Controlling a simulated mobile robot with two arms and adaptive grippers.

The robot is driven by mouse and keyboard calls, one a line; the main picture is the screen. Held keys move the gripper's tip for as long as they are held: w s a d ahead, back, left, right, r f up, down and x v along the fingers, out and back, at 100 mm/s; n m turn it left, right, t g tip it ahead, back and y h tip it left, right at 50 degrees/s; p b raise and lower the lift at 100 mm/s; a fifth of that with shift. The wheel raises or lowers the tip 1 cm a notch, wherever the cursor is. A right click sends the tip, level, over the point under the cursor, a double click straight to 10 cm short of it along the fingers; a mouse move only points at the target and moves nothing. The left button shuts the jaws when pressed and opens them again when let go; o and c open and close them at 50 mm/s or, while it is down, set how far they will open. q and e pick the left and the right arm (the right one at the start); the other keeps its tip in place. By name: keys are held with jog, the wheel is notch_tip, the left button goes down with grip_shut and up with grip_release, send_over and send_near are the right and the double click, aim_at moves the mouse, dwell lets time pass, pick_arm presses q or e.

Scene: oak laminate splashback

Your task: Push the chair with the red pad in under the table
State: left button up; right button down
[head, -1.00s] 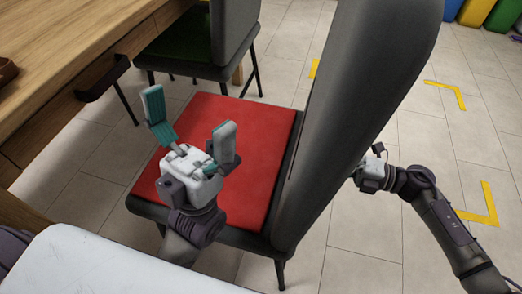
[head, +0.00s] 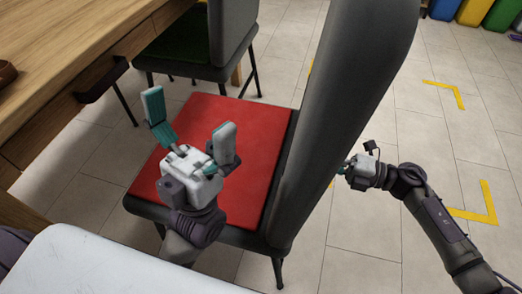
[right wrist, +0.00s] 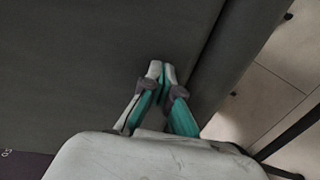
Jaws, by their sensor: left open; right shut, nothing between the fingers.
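The chair with the red pad (head: 255,135) stands in the middle of the head view, its dark backrest (head: 350,100) on the right and its seat toward the wooden table (head: 70,50) at upper left. A gap of floor shows between seat and table. My left gripper (head: 190,118) is open and empty above the red pad. My right gripper (head: 345,168) is behind the backrest, its fingertips partly hidden by it. In the right wrist view the right gripper (right wrist: 160,68) is shut and empty, its tips at the dark back surface; contact is not certain.
Another chair with a green pad (head: 180,50) stands beyond the red one, by the table. A dark handle (head: 103,82) sticks out from the table's front. Yellow marks (head: 475,210) lie on the tiled floor at right. Coloured bins (head: 475,12) stand at the far right.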

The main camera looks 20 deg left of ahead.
aim_at(277, 161)
jog(key=shift+g, duration=0.4)
jog(key=shift+s+a+f, duration=0.1)
jog(key=shift+s+a, duration=0.05)
jog(key=shift+a, duration=2.45)
jog(key=shift+s+a, duration=0.15)
jog(key=shift+a, duration=2.4)
jog(key=d, duration=1)
jog(key=shift+w+d, duration=0.2)
jog(key=shift+d, duration=0.1)
